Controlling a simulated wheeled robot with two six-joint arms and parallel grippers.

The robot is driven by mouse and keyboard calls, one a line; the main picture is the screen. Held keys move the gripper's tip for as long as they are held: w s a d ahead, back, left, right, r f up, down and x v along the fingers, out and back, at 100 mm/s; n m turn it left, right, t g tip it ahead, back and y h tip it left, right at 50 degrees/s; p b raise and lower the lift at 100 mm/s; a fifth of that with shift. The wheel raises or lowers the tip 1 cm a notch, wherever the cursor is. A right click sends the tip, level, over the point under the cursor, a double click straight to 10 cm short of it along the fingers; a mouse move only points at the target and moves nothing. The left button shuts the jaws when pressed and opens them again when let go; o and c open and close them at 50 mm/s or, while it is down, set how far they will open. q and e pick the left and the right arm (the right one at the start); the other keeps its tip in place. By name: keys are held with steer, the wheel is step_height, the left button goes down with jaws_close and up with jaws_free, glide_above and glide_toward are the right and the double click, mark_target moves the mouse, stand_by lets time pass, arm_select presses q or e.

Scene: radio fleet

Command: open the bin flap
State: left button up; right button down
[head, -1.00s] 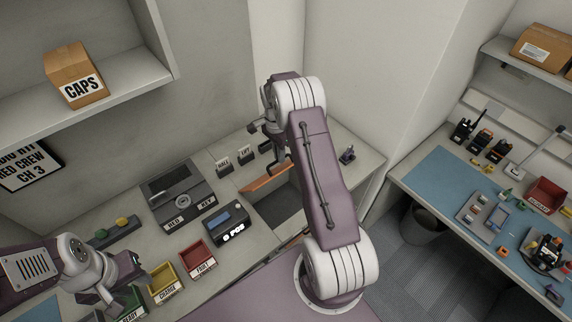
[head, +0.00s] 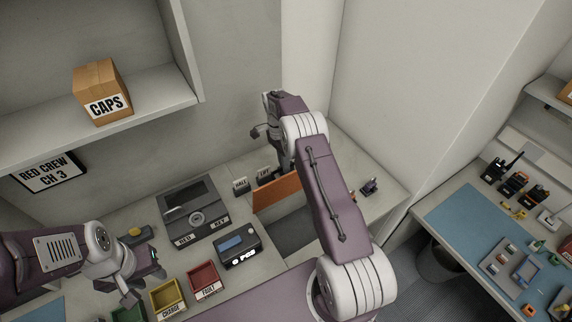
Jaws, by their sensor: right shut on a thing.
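The bin flap (head: 277,194) is an orange panel at the back edge of a dark opening (head: 300,232) in the counter. It stands raised, with its broad orange face showing. My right gripper (head: 286,172) is at the flap's upper right edge and shut on it; my own arm hides part of the jaws and the flap's right end. My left gripper (head: 143,287) hangs open and empty over the front left of the counter, near the small bins, apart from the flap.
HALF and LIFT label cards (head: 252,180) stand just behind the flap. A grey device (head: 192,210), a black display unit (head: 237,246), a red bin (head: 204,280) and a yellow bin (head: 167,298) stand left of the opening. A small dark object (head: 369,187) sits to the right.

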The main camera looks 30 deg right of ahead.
steer(key=shift+d+f, duration=0.1)
steer(key=c, duration=1.6)
jaws_free()
steer(key=shift+c, duration=0.2)
steer(key=shift+o, duration=0.7)
steer(key=shift+d, duration=0.1)
steer(key=shift+w+d+f, duration=0.1)
steer(key=shift+w, duration=0.05)
steer(key=p+v, duration=0.2)
steer(key=v, duration=0.7)
